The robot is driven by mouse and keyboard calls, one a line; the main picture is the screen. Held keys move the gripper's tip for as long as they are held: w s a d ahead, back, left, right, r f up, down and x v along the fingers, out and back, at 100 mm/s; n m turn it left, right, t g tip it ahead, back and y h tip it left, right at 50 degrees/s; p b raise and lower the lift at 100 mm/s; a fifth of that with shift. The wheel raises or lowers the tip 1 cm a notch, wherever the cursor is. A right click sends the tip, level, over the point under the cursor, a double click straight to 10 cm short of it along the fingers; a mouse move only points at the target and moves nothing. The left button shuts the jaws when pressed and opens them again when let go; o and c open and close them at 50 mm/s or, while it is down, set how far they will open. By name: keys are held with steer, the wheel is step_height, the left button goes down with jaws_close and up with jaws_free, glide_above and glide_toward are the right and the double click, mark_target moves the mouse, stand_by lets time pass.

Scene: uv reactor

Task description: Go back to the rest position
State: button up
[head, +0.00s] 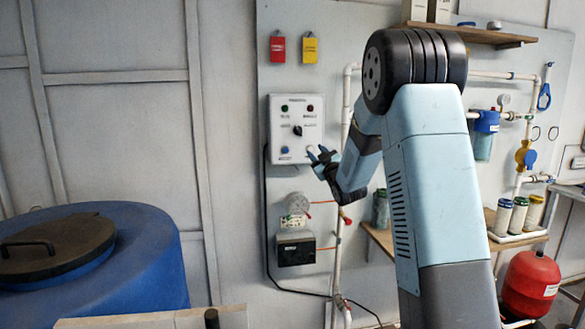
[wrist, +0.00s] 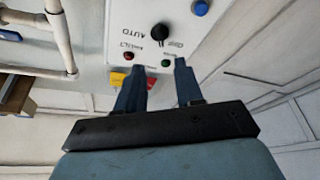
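My arm reaches forward across the right half of the head view, and my gripper (head: 318,155) is in front of the lower right edge of the white control panel (head: 283,115). In the wrist view the panel (wrist: 205,28) appears upside down beyond the fingertips. My gripper (wrist: 157,70) has its two blue fingers apart with nothing between them. A black selector knob (head: 298,130), a blue button (head: 285,150) and red and green lamps are on the panel. I cannot tell whether a fingertip touches the panel.
A large blue tank (head: 135,260) with a dark lid stands at the left. White pipes (head: 347,110) run beside the panel. A gauge (head: 297,203) and a dark box (head: 296,250) are below it. A wooden shelf (head: 490,36) and a red vessel (head: 530,285) are at the right.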

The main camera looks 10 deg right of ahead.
steer(key=s+r+m+g+h, duration=0.1)
steer(key=s+m+g+h, duration=0.1)
steer(key=s, duration=0.6)
steer(key=s+r+m+g+h, duration=0.2)
steer(key=s+m+g, duration=0.1)
steer(key=s, duration=0.5)
steer(key=shift+s+d+r+m+g+h, duration=0.3)
steer(key=shift+s+g+h, duration=0.1)
steer(key=shift+g, duration=0.3)
steer(key=shift+o, duration=0.4)
steer(key=s+a+f+m+g, duration=0.1)
steer(key=s+f+g, duration=0.1)
steer(key=s, duration=0.9)
steer(key=s+a+f+m+g, duration=0.1)
steer(key=s+f+g, duration=0.2)
steer(key=s, duration=0.8)
steer(key=s+a+f+m+g, duration=0.1)
steer(key=s+a+f+g, duration=0.1)
steer(key=s, duration=0.9)
steer(key=shift+s+f+g+y, duration=0.15)
steer(key=shift+f+g+y, duration=0.15)
steer(key=shift+f+g, duration=0.5)
steer(key=shift+o, duration=1.4)
steer(key=shift+s+r+g, duration=0.15)
steer(key=shift+s+g, duration=0.1)
steer(key=shift+g, duration=0.05)
steer(key=shift+c, duration=1.2)
steer(key=shift+a, duration=0.1)
